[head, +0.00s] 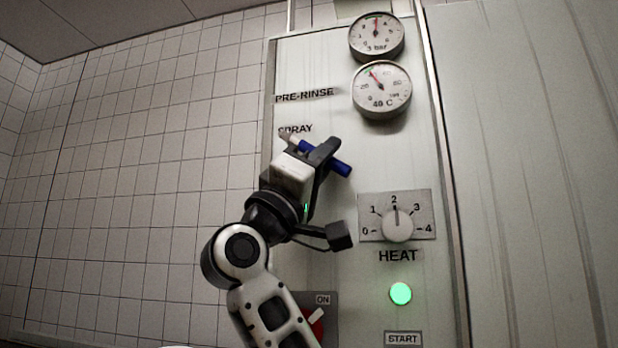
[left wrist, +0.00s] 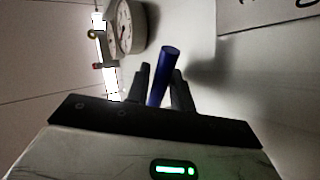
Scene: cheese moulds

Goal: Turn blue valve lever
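The blue valve lever (head: 341,168) is on the pale machine panel, by the SPRAY label, and slants down to the right. My left gripper (head: 322,155) is at the lever, with its body covering part of it. In the left wrist view the blue lever (left wrist: 164,72) stands between the two dark fingers of my left gripper (left wrist: 161,85). The fingers are close together and appear shut on it, one on each side. The lever's pivot is mostly hidden by the gripper. My right gripper is not in view.
Two round gauges (head: 381,88) are above right. A HEAT knob (head: 397,225) pointing near 2 and a lit green button (head: 400,293) are to the lower right. A red ON switch (head: 315,325) is partly behind my left arm. Tiled wall (head: 140,180) lies left.

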